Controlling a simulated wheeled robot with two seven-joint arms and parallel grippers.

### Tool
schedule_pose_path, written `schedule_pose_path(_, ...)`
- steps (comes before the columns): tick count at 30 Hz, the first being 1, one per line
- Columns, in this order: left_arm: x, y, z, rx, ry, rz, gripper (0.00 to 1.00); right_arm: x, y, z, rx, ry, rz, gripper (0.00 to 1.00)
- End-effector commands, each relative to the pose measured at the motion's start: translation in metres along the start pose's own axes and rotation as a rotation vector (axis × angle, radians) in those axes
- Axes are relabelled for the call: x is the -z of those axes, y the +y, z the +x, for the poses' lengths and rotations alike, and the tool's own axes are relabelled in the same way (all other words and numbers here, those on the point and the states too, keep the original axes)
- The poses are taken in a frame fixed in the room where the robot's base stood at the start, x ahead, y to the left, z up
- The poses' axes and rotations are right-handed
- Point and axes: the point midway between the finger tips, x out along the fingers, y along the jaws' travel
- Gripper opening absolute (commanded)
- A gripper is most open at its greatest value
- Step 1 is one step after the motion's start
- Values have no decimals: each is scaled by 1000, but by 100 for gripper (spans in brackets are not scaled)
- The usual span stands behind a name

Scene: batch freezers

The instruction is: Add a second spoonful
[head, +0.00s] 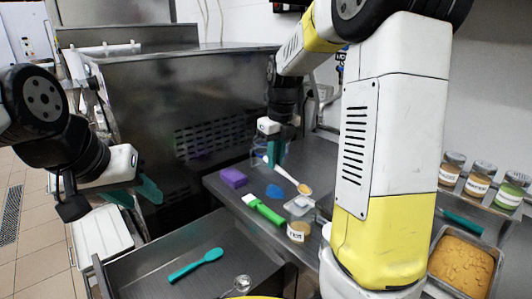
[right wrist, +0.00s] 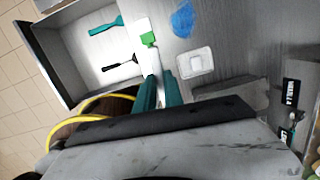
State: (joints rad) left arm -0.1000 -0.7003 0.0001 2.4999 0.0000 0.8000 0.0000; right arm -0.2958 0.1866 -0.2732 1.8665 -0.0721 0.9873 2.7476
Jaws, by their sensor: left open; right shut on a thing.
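My right gripper (head: 276,158) is shut on a pale spoon (head: 289,178). The spoon slants down to the right, and its bowl shows tan. The bowl appears close above a small whitish square container (head: 299,205) on the steel counter; I cannot tell whether they touch. The container also shows in the right wrist view (right wrist: 195,62), to the right of the right fingers (right wrist: 161,90). A labelled jar with tan content (head: 298,232) stands at the counter's front edge. My left gripper (head: 137,190) is open and empty at the left, away from the counter.
A green brush (head: 264,209), blue cloth (head: 275,192) and purple sponge (head: 233,177) lie nearby. A teal utensil (head: 196,265) lies in the steel basin below. Several labelled jars (head: 478,179) and a tan-filled tray (head: 484,286) are at right.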

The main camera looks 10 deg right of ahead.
Motion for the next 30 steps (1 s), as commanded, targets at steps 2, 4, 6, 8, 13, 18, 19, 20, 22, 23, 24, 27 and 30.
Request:
schedule_pose_path(2,0,0,0,0,0,0,41,1,0,6,-1,2,0,0)
schedule_pose_path(4,0,0,0,0,0,0,41,2,0,12,-1,2,1,0)
schedule_pose_path(6,0,0,0,0,0,0,41,3,0,18,0,2,1,0)
schedule_pose_path(8,0,0,0,0,0,0,41,4,-5,22,-30,3,13,0)
schedule_pose_path(13,0,0,0,0,0,0,41,4,-14,23,-220,0,38,0)
schedule_pose_path(18,0,0,0,0,0,0,41,4,-23,27,-433,0,64,0)
schedule_pose_path(19,0,0,0,0,0,0,41,4,-24,27,-474,0,69,0)
schedule_pose_path(20,0,0,0,0,0,0,41,4,-26,28,-515,-2,73,0)
schedule_pose_path(22,0,0,0,0,0,0,41,4,-29,32,-628,0,86,0)
schedule_pose_path(23,0,0,0,0,0,0,41,4,-30,34,-673,1,92,0)
schedule_pose_path(24,0,0,0,0,0,0,41,5,-32,35,-733,0,98,0)
schedule_pose_path(27,0,0,0,0,0,0,41,5,-36,40,-877,0,116,0)
schedule_pose_path(30,0,0,0,0,0,0,41,6,-40,43,-1017,-2,130,0)
